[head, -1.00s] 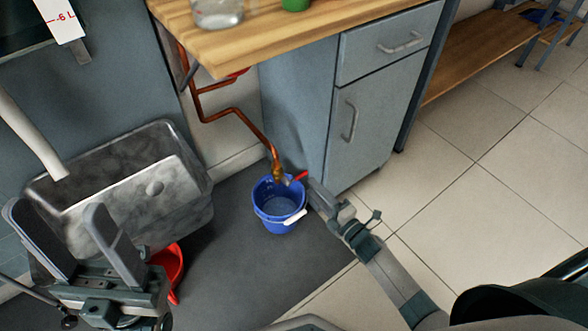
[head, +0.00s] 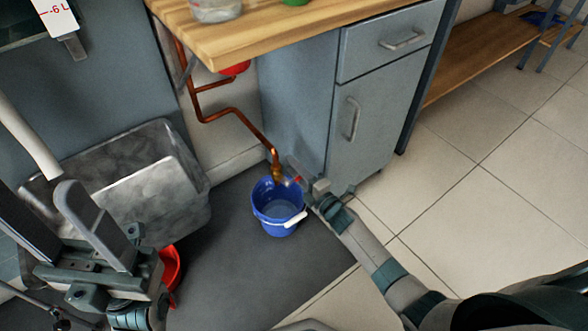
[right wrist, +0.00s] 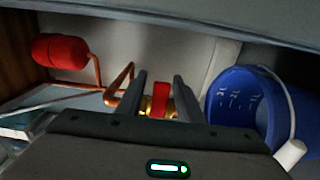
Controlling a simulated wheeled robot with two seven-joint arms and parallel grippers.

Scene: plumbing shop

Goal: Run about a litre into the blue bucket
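The blue bucket (head: 279,228) stands upright on the dark mat, its white handle grip hanging at the front right. A brass tap (head: 277,172) on a copper pipe ends above the bucket's back rim. Its red lever (right wrist: 160,98) shows between the fingers of my right gripper (right wrist: 160,92), with a gap on each side, so that gripper looks open around it. In the head view the right gripper (head: 303,176) partly hides the lever. Marks show on the bucket's inner wall; I cannot tell the water level. My left gripper (head: 50,225) is open and empty in front of the sink.
A metal sink (head: 185,190) is at the left, with a red container (head: 171,268) below it. The wooden worktop (head: 270,38) and grey cabinet (head: 355,125) stand behind the bucket. A red vessel (right wrist: 60,50) sits on the piping. The tiled floor at right is clear.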

